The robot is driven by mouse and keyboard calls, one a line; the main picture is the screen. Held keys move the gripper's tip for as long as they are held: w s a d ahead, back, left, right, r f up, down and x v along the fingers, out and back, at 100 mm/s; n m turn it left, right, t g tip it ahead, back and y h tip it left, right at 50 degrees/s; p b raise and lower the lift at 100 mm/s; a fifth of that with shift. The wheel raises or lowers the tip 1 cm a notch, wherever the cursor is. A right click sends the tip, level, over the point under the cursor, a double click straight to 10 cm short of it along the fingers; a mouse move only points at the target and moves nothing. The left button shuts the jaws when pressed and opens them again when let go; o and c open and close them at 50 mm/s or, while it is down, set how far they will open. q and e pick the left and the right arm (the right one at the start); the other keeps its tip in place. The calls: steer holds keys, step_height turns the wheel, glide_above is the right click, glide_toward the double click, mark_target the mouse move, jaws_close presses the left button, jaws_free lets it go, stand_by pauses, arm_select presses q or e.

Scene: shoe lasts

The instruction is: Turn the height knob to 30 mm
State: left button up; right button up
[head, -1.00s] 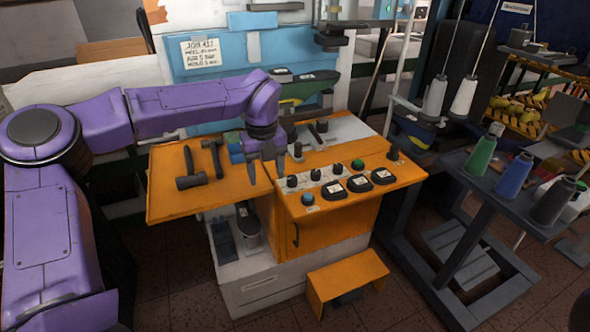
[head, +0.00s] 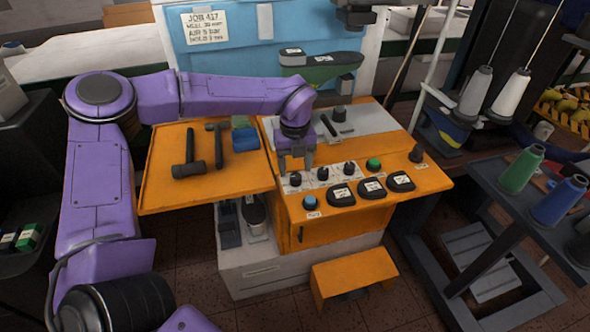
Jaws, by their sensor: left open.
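My left gripper (head: 296,165) is open and points down over the orange control panel (head: 330,225). Its fingertips are just above and behind the leftmost black knob (head: 295,180), one to each side in the picture; I cannot tell whether they touch it. Two more black knobs stand in the same pale strip, a middle one (head: 322,174) and a right one (head: 349,168). The knob labels and scales are too small to read, so I cannot tell which is the height knob or its setting. My right gripper is out of view.
A blue button (head: 310,202), a green button (head: 374,164) and black labelled dials (head: 372,190) are close to the knobs. Two hammers (head: 188,162) lie on the left orange shelf. A job card (head: 204,28) hangs behind. Thread cones (head: 522,168) stand at right.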

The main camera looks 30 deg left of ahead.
mark_target(296, 176)
arm_select(q)
steer(key=f, duration=0.1)
steer(key=w+f, duration=0.1)
steer(key=f, duration=0.1)
steer(key=shift+f, duration=0.3)
steer(key=shift+s, duration=0.35)
steer(key=shift+c, duration=0.2)
steer(key=shift+w, duration=0.1)
steer(key=c, duration=1)
